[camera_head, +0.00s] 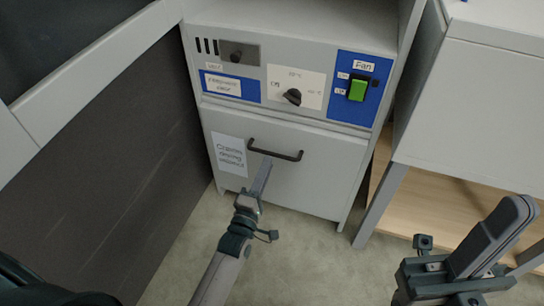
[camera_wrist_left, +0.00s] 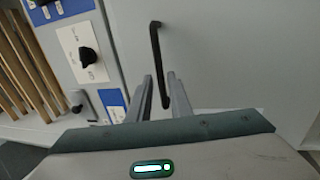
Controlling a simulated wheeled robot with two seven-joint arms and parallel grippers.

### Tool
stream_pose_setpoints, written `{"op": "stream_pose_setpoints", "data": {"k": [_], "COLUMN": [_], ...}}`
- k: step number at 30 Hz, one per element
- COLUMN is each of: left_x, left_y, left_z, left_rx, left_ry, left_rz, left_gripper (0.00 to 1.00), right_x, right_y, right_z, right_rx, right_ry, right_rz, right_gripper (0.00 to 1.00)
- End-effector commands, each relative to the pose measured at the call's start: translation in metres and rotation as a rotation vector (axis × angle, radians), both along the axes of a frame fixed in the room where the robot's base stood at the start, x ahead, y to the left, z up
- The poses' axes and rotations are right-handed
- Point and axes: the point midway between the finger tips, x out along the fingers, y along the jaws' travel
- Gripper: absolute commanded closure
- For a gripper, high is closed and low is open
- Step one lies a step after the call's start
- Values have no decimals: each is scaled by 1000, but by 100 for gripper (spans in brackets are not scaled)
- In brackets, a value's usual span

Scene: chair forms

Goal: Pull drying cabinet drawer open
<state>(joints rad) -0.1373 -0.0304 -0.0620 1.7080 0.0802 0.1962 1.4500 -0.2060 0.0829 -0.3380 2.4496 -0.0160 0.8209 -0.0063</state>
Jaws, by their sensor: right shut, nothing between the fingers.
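The grey drying cabinet drawer (camera_head: 312,176) is closed, with a paper label on its left and a dark bar handle (camera_head: 283,154) near its top. In the left wrist view the handle (camera_wrist_left: 155,50) runs up and down in the picture. My left gripper (camera_head: 265,163) is at the handle's left part. In the left wrist view its two fingers (camera_wrist_left: 163,85) stand apart with the handle's lower end between them; I cannot tell whether either finger touches it. My right gripper (camera_head: 518,205) is shut and empty at the lower right, away from the drawer.
Above the drawer is a control panel with a dial (camera_head: 292,97) and a green fan switch (camera_head: 358,88). A dark panel (camera_head: 110,160) stands close on the left. A grey-and-wood bench (camera_head: 475,110) stands on the right. Floor (camera_head: 310,240) in front is clear.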

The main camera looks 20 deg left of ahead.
Motion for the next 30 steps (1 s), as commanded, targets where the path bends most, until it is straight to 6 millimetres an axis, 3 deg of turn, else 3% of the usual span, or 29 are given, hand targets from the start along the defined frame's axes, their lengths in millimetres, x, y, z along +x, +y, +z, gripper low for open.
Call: {"op": "stream_pose_setpoints", "data": {"k": [6, 12, 23, 26, 30], "left_x": [34, 50, 53, 53, 53], "left_y": [-2, -2, -2, -2, -2], "left_z": [5, 9, 10, 10, 10], "left_rx": [-1, 0, 0, 0, 0], "left_ry": [-1, 0, 1, 1, 1], "left_rz": [0, -1, -1, -1, -1], "left_gripper": [81, 81, 81, 100, 100], "right_x": [3, 2, 1, 2, 3], "right_y": [2, 2, 3, 3, 3], "right_z": [1, 7, 8, 7, 6], "right_rx": [13, 13, 15, 14, 13], "right_ry": [-18, -33, -39, -35, -32], "right_rz": [8, 12, 15, 15, 15], "right_gripper": [100, 100, 100, 100, 100]}}
